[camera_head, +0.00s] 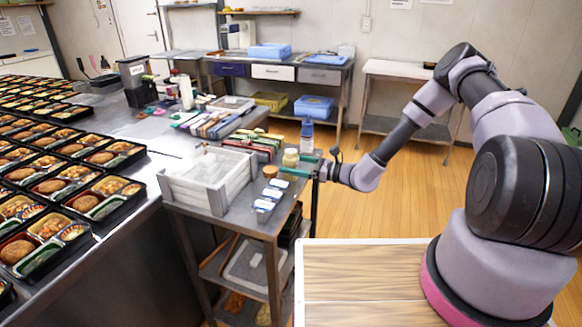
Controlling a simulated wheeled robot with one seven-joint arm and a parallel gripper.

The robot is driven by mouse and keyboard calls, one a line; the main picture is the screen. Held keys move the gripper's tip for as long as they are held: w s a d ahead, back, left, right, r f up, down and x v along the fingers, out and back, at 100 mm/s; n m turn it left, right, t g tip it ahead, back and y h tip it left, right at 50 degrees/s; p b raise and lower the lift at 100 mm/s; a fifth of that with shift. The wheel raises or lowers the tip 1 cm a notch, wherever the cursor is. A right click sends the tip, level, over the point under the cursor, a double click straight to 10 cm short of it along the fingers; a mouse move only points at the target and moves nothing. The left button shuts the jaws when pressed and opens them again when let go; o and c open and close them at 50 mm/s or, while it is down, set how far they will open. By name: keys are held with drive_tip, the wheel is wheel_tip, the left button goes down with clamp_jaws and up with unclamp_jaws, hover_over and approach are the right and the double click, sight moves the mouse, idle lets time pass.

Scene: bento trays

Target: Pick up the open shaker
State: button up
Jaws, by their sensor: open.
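A small pale-yellow shaker or jar (291,157) stands on the metal cart top near its back right corner. I cannot make out whether its top is open. A brown-topped container (270,171) stands in front and left of it. My gripper (297,165) reaches in from the right, low over the cart, with its teal fingers apart. The fingers are at or right beside the pale-yellow shaker; I cannot tell whether they touch it. A clear bottle with a blue label (307,136) stands just behind my gripper.
A translucent bin (209,180) fills the cart's left side. Small white-labelled containers (266,206) line its front right. Several filled bento trays (103,194) cover the steel counter at left. Packets (222,123) lie behind the cart. The wooden floor (400,210) right of the cart is clear.

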drive_tip(key=shift+w+a, duration=0.1)
drive_tip(key=shift+a, duration=0.25)
clamp_jaws()
wheel_tip(320, 180, up, 10)
drive_tip(key=shift+r, duration=0.1)
idle(0.4)
drive_tip(key=c, duration=0.7)
unclamp_jaws()
drive_tip(key=shift+c, duration=0.2)
drive_tip(key=shift+w+d, duration=0.1)
